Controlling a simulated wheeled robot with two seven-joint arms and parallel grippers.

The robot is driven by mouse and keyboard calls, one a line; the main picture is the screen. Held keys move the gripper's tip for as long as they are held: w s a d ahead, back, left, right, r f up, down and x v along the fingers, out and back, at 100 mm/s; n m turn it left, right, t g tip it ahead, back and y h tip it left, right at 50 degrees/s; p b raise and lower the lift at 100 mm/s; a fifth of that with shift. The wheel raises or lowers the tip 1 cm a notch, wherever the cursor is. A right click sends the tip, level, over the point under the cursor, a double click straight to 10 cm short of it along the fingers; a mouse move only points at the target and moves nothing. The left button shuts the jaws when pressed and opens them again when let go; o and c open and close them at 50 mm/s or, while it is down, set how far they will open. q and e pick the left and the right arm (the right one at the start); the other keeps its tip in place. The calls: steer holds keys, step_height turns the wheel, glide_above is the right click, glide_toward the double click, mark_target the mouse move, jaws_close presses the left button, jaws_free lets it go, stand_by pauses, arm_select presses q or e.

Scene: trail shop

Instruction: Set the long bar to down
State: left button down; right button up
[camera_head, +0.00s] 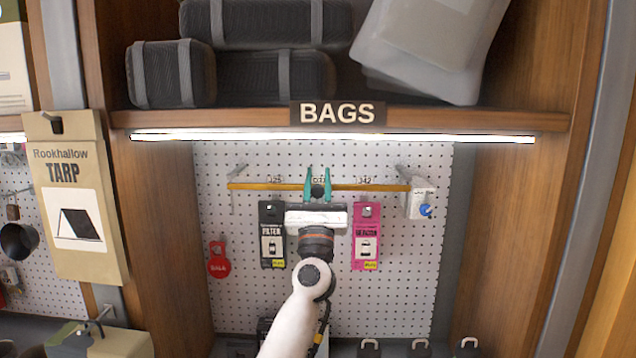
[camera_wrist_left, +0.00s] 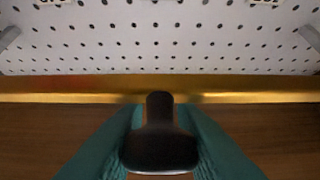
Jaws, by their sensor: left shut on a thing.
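The long bar (camera_head: 260,186) is a thin golden bar, roughly level, running across the white pegboard under the BAGS shelf. It also crosses the wrist view (camera_wrist_left: 60,91) from side to side. A black knob (camera_wrist_left: 160,135) stands out from the middle of the bar. My left gripper (camera_head: 318,174) is at the bar's middle, its teal fingers on either side of the knob and shut on it. The fingers hide part of the knob's sides. A white box with a blue knob (camera_head: 421,198) is at the bar's right end. My right gripper is not in view.
A black FILTER packet (camera_head: 272,240) and a pink packet (camera_head: 366,240) hang below the bar, close to my left arm. A red SALE tag (camera_head: 218,262) hangs at left. The BAGS shelf (camera_head: 450,119) is above, with wooden side panels on both sides.

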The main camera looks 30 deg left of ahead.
arm_select(q)
step_height(320, 180, down, 6)
steer(key=b, duration=0.5)
steer(key=shift+w+r, duration=0.1)
steer(key=shift+r, duration=0.05)
steer(key=c, duration=1.4)
jaws_free()
steer(key=shift+c, duration=0.2)
steer(key=shift+o, duration=1.2)
